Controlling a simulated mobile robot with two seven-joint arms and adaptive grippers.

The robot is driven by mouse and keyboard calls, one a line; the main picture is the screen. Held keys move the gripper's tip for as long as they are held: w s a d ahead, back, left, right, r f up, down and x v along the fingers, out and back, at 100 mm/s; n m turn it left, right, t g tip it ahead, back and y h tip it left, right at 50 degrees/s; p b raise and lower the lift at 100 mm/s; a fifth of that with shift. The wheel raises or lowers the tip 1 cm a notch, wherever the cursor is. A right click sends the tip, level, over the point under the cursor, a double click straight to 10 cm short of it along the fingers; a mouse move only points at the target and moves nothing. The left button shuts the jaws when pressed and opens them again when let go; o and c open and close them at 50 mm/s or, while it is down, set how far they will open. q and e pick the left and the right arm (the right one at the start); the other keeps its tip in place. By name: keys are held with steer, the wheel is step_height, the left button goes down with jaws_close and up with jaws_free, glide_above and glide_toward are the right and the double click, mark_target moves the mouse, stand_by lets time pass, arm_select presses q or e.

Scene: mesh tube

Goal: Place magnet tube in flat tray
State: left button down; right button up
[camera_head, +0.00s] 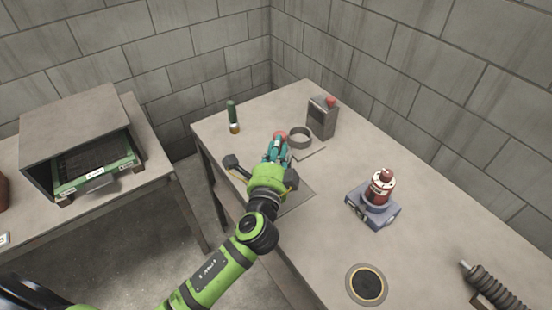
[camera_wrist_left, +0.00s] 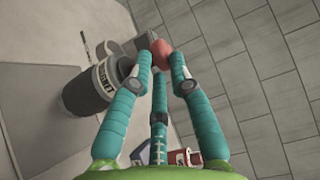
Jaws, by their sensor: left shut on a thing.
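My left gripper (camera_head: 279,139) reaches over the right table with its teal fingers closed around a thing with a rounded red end. A flat grey panel (camera_head: 296,196), perhaps the flat tray, lies on the table partly behind my arm. A green tube with a dark, gold-banded base (camera_head: 233,117) stands upright at the table's far left. My right gripper is out of view.
A red-and-white device on a blue base (camera_head: 372,206) stands farther right. The left table holds an open-front box (camera_head: 80,125) with a green-edged grid tray.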

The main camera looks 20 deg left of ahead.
arm_select(q)
steer(key=shift+w+a+f+b, duration=0.15)
steer(key=shift+f+b, duration=0.2)
steer(key=shift+f, duration=1.7)
steer(key=c, duration=1.1)
jaws_free()
steer(key=shift+f, duration=0.1)
steer(key=shift+s+d+b, duration=0.25)
steer(key=shift+s+b, duration=0.3)
steer(key=shift+s, duration=1.5)
steer(key=shift+s+d+b, duration=0.3)
steer(key=shift+s+b, duration=0.2)
steer(key=shift+s, duration=1.5)
steer(key=shift+s+d+b, duration=0.25)
steer(key=shift+s+b, duration=0.3)
steer(key=shift+s, duration=1.5)
